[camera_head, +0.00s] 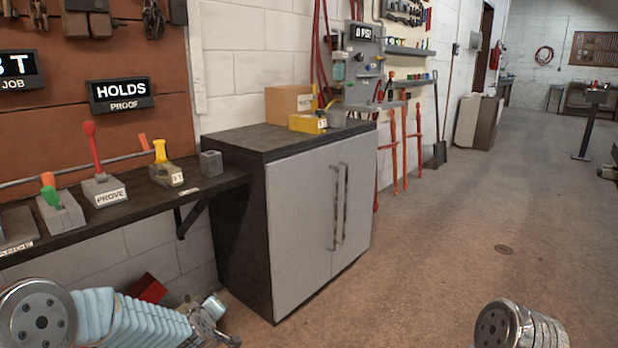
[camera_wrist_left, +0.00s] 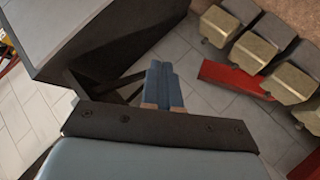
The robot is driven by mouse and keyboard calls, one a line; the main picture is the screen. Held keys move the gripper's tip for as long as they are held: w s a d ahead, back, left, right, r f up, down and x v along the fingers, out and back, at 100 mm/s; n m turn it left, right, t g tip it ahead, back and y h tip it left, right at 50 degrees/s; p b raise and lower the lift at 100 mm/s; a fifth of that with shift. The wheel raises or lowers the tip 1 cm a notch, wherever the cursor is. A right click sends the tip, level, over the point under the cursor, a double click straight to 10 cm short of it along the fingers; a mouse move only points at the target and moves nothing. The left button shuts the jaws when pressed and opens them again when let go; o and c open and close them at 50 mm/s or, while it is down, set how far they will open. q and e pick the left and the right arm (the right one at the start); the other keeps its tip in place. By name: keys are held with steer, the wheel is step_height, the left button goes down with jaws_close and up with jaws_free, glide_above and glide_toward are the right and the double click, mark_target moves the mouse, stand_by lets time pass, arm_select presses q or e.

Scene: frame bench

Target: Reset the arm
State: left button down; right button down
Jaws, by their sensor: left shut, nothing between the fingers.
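My left arm comes in at the lower left of the head view, low in front of the wall shelf and left of the grey cabinet (camera_head: 318,230). Its end (camera_head: 212,318) is near the floor, and the fingers are hard to make out there. In the left wrist view the two blue fingers of my left gripper (camera_wrist_left: 163,86) lie together, shut with nothing between them. The cabinet's dark side (camera_wrist_left: 130,35) is close by in that view. Of my right arm only a metal link shows at the bottom right of the head view; its gripper is out of frame.
A shelf (camera_head: 140,200) with levers and a grey block (camera_head: 211,163) runs above my left arm. A red object (camera_head: 148,288) lies below the shelf. Several gold-fronted blocks (camera_wrist_left: 255,50) and a red piece (camera_wrist_left: 235,82) show in the wrist view. The floor (camera_head: 450,250) on the right is clear.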

arm_select(q)
steer(key=s+d+f+m+g+h, duration=0.1)
steer(key=s+d+f+m+g, duration=0.1)
steer(key=s+d+f, duration=0.3)
steer(key=s+f+m+g+h, duration=0.1)
steer(key=s+f+g, duration=0.15)
steer(key=f, duration=0.55)
steer(key=s+d+f+m+g+h, duration=0.1)
steer(key=s+f, duration=0.3)
steer(key=s, duration=0.5)
steer(key=s+d+f+m+g+h, duration=0.1)
steer(key=s+d+f+m+g, duration=0.1)
steer(key=s, duration=0.6)
steer(key=s+d+f+m+g+h, duration=0.1)
steer(key=s+d+f+m+g, duration=0.1)
steer(key=s+d+f+g, duration=0.2)
steer(key=s+d+f, duration=0.1)
steer(key=s+f, duration=0.2)
steer(key=s, duration=0.2)
steer(key=shift+s+d+f, duration=0.2)
steer(key=shift+s+f, duration=0.1)
steer(key=shift+f, duration=0.05)
